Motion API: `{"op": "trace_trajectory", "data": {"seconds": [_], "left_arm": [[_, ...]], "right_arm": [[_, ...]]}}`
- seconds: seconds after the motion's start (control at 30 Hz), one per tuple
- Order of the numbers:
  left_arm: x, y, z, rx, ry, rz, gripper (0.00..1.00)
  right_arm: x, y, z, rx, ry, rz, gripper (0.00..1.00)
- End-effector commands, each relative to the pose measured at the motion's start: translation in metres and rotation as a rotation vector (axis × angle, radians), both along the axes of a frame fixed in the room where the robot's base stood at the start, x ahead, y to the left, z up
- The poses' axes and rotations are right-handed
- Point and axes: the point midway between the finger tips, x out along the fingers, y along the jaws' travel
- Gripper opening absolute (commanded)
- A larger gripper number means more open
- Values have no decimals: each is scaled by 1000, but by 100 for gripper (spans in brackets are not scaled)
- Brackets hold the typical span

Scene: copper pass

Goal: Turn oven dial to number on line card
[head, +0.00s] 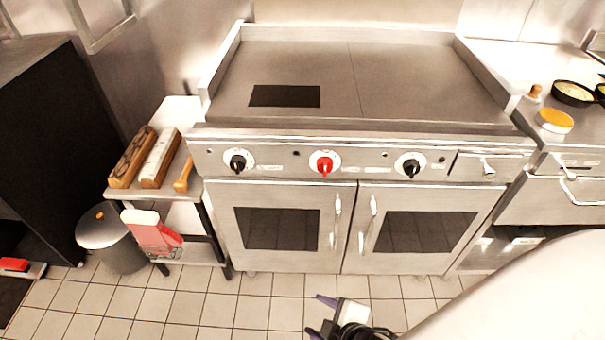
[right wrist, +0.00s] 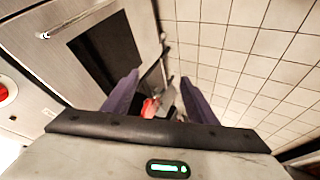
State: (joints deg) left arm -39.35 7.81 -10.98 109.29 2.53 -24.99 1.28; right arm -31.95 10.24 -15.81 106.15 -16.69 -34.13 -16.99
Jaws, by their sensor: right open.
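The steel oven (head: 270,190) has a front panel with a red dial (head: 324,166) in the middle, a black dial (head: 238,162) at the left and another black dial (head: 411,168) at the right. The dial numbers are too small to read. I cannot make out a line card with a number. My right gripper (head: 319,317) is open and empty, low in front of the oven doors and well below the dials. In the right wrist view its purple fingers (right wrist: 158,97) are apart, with a red dial (right wrist: 4,92) at the left edge. My left gripper is not in view.
A dark rectangle (head: 285,96) lies on the griddle top. A side table (head: 182,104) at the left bears long blocks, with a grey bin (head: 112,240) beside it. Pans (head: 573,93) stand on the right counter. The tiled floor (head: 200,310) before the oven is clear.

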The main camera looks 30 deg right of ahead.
Motion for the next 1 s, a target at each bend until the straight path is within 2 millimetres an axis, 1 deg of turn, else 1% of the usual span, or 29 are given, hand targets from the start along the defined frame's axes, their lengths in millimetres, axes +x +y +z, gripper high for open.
{"op": "trace_trajectory", "data": {"seconds": [0.03, 0.07, 0.1, 0.17, 0.2, 0.27, 0.3, 0.4, 0.43, 0.5, 0.6, 0.63, 0.77, 1.0], "left_arm": [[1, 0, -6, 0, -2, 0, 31], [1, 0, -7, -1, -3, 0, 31], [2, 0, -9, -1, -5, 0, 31], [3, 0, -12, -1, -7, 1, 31], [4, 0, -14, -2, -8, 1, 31], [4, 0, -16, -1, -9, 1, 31], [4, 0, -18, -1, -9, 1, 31], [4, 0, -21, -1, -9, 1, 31], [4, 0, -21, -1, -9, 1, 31], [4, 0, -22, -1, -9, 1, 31], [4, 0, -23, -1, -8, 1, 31], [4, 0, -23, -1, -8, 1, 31], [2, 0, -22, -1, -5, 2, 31], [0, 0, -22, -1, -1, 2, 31]], "right_arm": [[20, -12, -2, -205, -24, 131, 52], [31, -21, -1, -345, -33, 213, 52], [47, -34, 4, -537, -43, 316, 52], [72, -54, 18, -828, -49, 449, 52], [88, -66, 31, -1017, -48, 521, 52], [111, -81, 55, -1286, -34, 603, 52], [124, -90, 72, -1451, -18, 640, 52], [146, -103, 114, -1789, 37, 683, 52], [151, -105, 125, -1867, 53, 684, 52], [158, -108, 145, -2010, 91, 683, 52], [165, -111, 162, -2121, 126, 675, 52], [167, -111, 165, -2138, 131, 672, 52], [179, -119, 168, -2157, 138, 670, 52], [217, -143, 168, -2152, 137, 671, 52]]}}
